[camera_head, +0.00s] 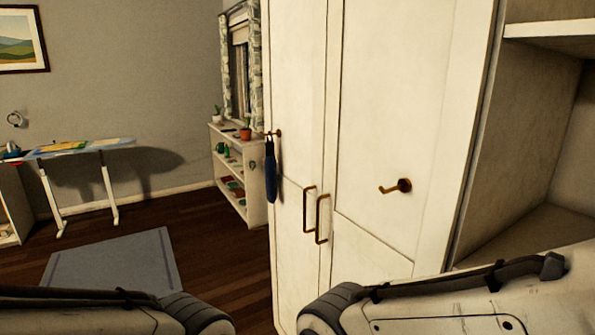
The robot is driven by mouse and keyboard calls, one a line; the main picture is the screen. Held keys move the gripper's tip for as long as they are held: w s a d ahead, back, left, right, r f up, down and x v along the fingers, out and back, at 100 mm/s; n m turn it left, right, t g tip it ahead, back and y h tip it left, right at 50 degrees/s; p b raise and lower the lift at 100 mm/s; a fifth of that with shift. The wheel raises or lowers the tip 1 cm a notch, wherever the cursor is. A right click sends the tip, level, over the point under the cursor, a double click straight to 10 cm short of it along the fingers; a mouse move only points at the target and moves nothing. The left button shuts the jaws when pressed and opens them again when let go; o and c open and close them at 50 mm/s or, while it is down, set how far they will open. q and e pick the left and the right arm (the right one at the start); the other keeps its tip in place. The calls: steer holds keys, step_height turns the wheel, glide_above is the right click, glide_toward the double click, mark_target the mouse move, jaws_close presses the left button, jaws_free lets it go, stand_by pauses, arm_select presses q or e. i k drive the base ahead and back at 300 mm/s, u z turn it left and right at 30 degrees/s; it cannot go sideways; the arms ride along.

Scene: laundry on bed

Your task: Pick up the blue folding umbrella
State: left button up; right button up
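The blue folding umbrella (270,172) hangs by a dark strap from a small brass hook (273,133) near the left edge of the white wardrobe. It hangs upright, and its lower end is free. Parts of my two arms show along the bottom edge of the head view, one at the left and one at the right. Neither gripper is in the picture. Nothing of mine touches the umbrella.
The white wardrobe (385,100) fills the centre right, with brass handles (322,220) and an empty second hook (396,188). A low shelf (232,170) stands behind it. An ironing board (85,147) and grey rug (112,268) are at left.

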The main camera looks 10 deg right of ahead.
mark_target(270, 164)
steer(key=u, duration=0.5)
steer(key=k, duration=0.6)
steer(key=u, duration=1)
steer(key=i, duration=2.65)
steer(key=z, duration=1.1)
steer(key=i, duration=1)
steer(key=z, duration=1)
